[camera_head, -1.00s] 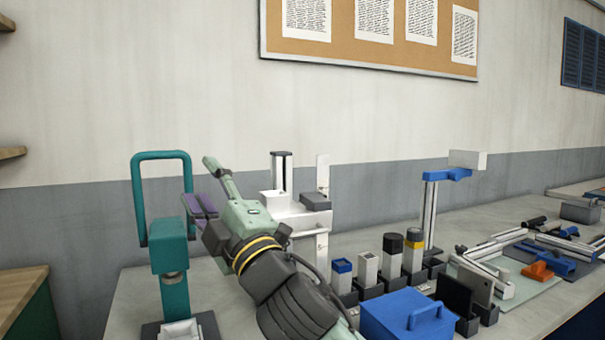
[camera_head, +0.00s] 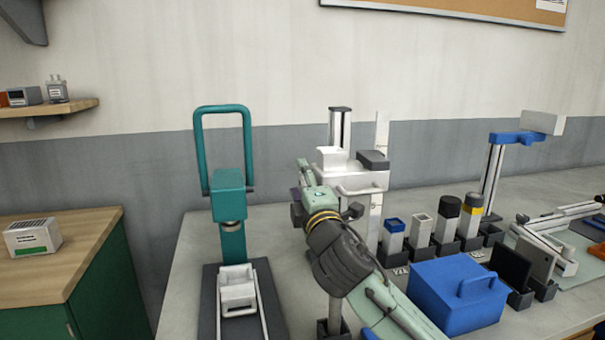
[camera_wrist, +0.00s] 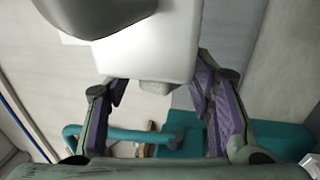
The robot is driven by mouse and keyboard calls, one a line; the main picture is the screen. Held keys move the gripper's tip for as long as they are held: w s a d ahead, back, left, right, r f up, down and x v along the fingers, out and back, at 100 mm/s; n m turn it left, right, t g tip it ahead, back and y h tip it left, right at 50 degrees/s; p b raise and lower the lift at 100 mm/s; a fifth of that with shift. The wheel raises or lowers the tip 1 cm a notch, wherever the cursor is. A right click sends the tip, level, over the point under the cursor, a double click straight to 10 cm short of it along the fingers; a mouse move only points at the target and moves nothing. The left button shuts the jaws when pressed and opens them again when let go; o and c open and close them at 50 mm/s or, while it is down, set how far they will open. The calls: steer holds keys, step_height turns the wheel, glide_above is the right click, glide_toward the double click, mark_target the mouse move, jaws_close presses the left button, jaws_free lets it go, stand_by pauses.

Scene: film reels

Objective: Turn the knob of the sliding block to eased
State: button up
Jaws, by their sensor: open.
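The white sliding block (camera_head: 345,180) sits on an upright metal column at the back of the bench, with a dark grey block on its top right and a wire-like handle on its front. My gripper (camera_head: 298,203) is just left of it, largely hidden by my own wrist. In the wrist view, my gripper (camera_wrist: 158,95) is open, its purple-padded fingers apart on either side of a small pale grey knob (camera_wrist: 155,88) under a white body (camera_wrist: 150,45). Contact cannot be told. The knob's setting and any markings are not visible.
A teal press (camera_head: 228,185) with a tall loop handle stands left of my gripper. Several capped posts (camera_head: 420,230) and a blue box (camera_head: 455,290) with a handle stand to the right. A wooden-topped cabinet (camera_head: 65,240) is at the far left.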

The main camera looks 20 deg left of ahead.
steer(key=shift+w+a+r, duration=0.1)
steer(key=shift+w+a, duration=0.1)
steer(key=shift+w, duration=0.1)
steer(key=shift+c, duration=0.3)
jaws_close()
steer(key=shift+r+g+p, duration=0.3)
steer(key=shift+r+p, duration=0.05)
steer(key=shift+p, duration=0.5)
steer(key=g+h+p, duration=0.1)
steer(key=p, duration=0.2)
steer(key=shift+r, duration=0.2)
steer(key=shift+f+g+h, duration=0.6)
steer(key=shift+g+h, duration=0.1)
steer(key=shift+g, duration=0.4)
steer(key=shift+o, duration=0.3)
jaws_free()
